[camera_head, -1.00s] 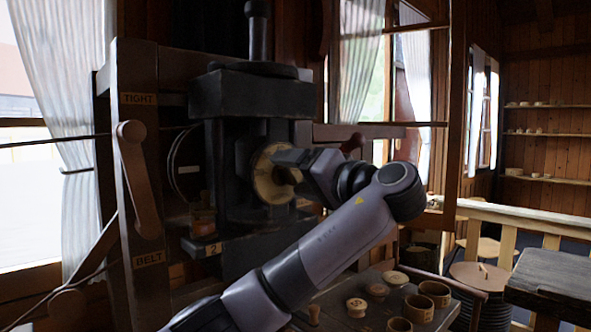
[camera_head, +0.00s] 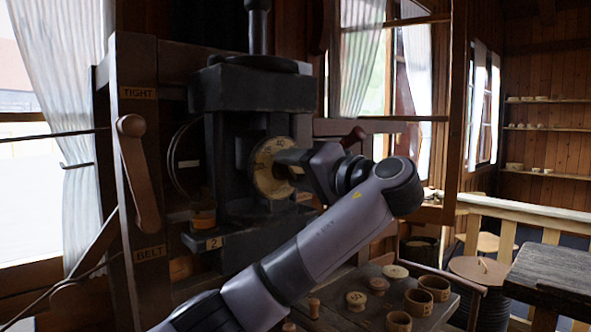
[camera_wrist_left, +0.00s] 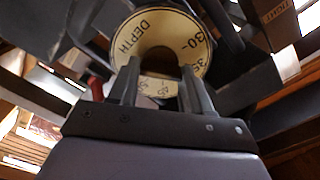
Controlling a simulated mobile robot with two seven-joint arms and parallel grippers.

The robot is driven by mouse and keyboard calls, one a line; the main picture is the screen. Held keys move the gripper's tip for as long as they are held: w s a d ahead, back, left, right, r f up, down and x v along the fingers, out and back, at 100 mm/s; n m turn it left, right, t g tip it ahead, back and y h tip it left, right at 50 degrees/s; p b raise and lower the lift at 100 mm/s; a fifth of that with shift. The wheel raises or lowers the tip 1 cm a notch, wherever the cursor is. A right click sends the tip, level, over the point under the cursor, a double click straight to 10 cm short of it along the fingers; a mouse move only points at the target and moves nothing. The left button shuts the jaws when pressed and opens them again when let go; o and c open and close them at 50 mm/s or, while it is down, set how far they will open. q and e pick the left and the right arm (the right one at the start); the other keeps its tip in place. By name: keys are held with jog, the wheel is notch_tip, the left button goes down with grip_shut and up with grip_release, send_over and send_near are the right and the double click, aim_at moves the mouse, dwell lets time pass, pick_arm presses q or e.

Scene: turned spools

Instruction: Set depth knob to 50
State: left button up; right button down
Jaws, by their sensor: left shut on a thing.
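The depth dial (camera_head: 266,181) is a round cream disc with dark marks on the front of the dark machine head. I cannot tell which figure is set. My left gripper (camera_head: 287,158) reaches the dial from the right and covers part of its face. In the left wrist view my left gripper (camera_wrist_left: 161,84) has its fingers shut on the knob's middle, whose gripped part is mostly hidden. My right gripper is not in view.
A wooden lever (camera_head: 133,166) hangs on the post marked TIGHT and BELT, left of the machine head. A small ledge (camera_head: 235,240) marked 2 sticks out below the dial. Several wooden cups (camera_head: 418,302) and spools (camera_head: 356,300) stand on the bench at lower right.

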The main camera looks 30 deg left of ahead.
pick_arm(q)
jog(key=m, duration=0.6)
jog(key=shift+f, duration=0.1)
jog(key=m, duration=0.5)
jog(key=shift+f, duration=0.1)
jog(key=m, duration=0.5)
jog(key=shift+f+m, duration=0.1)
jog(key=shift+m, duration=0.3)
jog(key=m, duration=0.5)
jog(key=shift+s+m, duration=0.15)
jog(key=shift+m, duration=0.15)
jog(key=o, duration=1.1)
jog(key=shift+c, duration=0.2)
jog(key=shift+d, duration=0.1)
